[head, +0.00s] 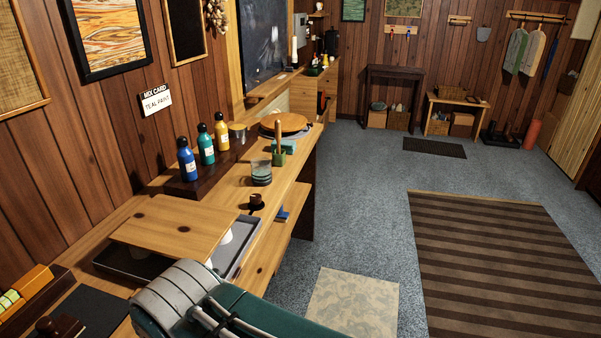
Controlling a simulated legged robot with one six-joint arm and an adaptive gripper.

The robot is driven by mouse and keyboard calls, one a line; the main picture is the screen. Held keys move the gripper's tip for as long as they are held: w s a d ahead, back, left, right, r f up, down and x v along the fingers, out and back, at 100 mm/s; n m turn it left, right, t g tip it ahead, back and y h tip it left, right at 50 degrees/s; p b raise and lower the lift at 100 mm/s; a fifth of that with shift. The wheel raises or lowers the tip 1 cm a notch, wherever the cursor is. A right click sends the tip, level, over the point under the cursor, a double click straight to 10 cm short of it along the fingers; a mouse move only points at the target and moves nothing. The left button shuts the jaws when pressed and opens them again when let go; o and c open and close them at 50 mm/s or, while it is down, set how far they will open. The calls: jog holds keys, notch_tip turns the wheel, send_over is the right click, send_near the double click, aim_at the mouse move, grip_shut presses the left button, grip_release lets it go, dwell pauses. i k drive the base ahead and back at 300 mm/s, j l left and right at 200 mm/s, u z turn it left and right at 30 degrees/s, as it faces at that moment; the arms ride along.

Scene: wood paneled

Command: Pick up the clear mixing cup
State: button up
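A clear cup (261,173) with dark and teal bands stands upright on the wooden workbench, near its front edge. It looks like the clear mixing cup, but no label on it can be read. My arm crosses the bottom of the head view, in front of the bench and nearer than the cup. My gripper is not in view. Nothing is seen touching the cup.
Blue (187,160), teal (206,146) and yellow (222,133) bottles stand behind the cup. A green holder (279,158) and a small dark cup (256,200) are close by. Carpet right of the bench is open.

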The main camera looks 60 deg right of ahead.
aim_at(261, 167)
jog(key=z, duration=1.55)
jog(key=i+l+u, duration=0.45)
jog(key=i+l, duration=1.5)
jog(key=l, duration=0.1)
